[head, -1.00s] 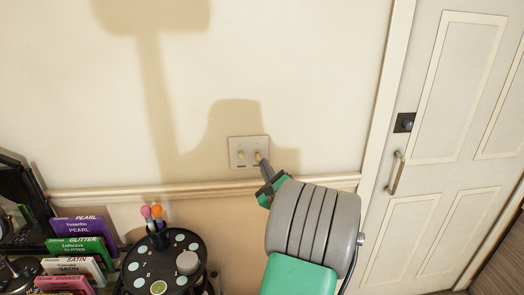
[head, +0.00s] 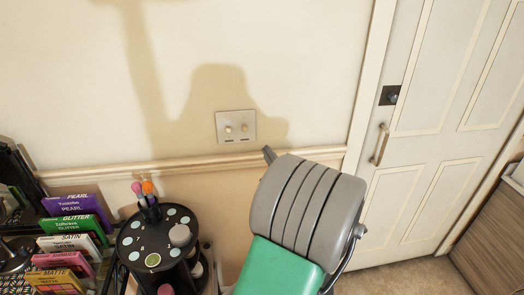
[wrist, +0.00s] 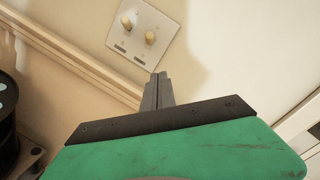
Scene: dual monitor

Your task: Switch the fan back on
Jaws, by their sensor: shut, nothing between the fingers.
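A light switch plate (head: 236,127) with two pale toggles is on the wall; it also fills the upper middle of the wrist view (wrist: 142,31). The left toggle (wrist: 127,21) and right toggle (wrist: 150,37) both stick out, with small dark labels below them that I cannot read. I cannot tell which position either toggle is in. My gripper (wrist: 158,78) is shut and empty, its fingertips below the plate and apart from both toggles. In the head view only a fingertip (head: 269,155) shows past my grey wrist. No fan is in view.
A wooden rail (head: 180,165) runs along the wall below the plate. A black round organizer (head: 130,240) with brushes and a rack of coloured boxes (head: 75,205) stand at the lower left. A white door (head: 430,150) is at the right.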

